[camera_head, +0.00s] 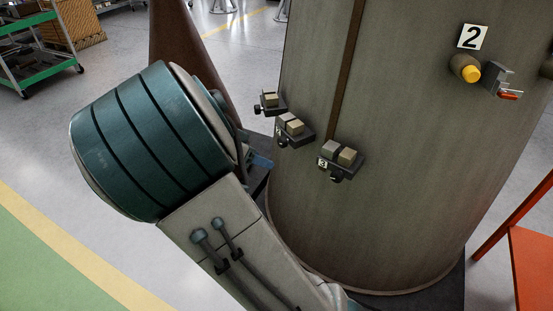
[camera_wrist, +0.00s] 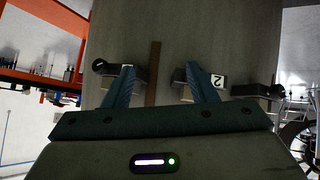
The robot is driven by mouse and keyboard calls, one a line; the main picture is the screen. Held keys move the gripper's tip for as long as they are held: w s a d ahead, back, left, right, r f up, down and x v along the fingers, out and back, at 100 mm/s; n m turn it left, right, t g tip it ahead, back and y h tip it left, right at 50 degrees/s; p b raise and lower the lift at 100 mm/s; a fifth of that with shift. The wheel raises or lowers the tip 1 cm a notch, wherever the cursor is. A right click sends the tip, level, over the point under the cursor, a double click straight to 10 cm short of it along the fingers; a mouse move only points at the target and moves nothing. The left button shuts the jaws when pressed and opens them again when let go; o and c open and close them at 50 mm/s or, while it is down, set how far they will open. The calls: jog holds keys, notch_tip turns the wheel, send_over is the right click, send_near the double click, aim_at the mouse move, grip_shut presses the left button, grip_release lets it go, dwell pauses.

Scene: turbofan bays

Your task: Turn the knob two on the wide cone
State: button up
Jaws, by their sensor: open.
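The wide cone (camera_head: 400,150) is a large grey-brown body filling the right of the head view; its surface also fills the middle of the wrist view (camera_wrist: 172,50). It bears several small dark brackets with pale blocks. The middle bracket (camera_head: 295,130) is beside a brown strip; in the wrist view a bracket has a tag "2" (camera_wrist: 217,81). Its knob is not clear there, with a finger in front. My gripper (camera_wrist: 160,68) is open and empty, fingers apart, facing the cone.
Close by are a bracket tagged "3" (camera_head: 342,158) and another bracket (camera_head: 269,102). A red-handled fitting (camera_head: 504,82) is beside the yellow-ended knob. An orange stand (camera_head: 530,265) is at the lower right. A green cart (camera_head: 40,65) is far left. Floor at left is clear.

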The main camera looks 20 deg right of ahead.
aim_at(280, 143)
jog(key=w+a+r+m+t+h+b, duration=0.1)
jog(key=w+a+m+t+h+b, duration=0.15)
jog(key=w+h, duration=0.2)
jog(key=shift+m+y, duration=0.25)
jog(key=shift+m, duration=0.1)
jog(key=b+x, duration=0.3)
jog(key=x, duration=0.9)
jog(key=shift+w+d+f, duration=0.1)
jog(key=shift+d+f, duration=0.1)
jog(key=shift+d, duration=0.15)
jog(key=c, duration=1)
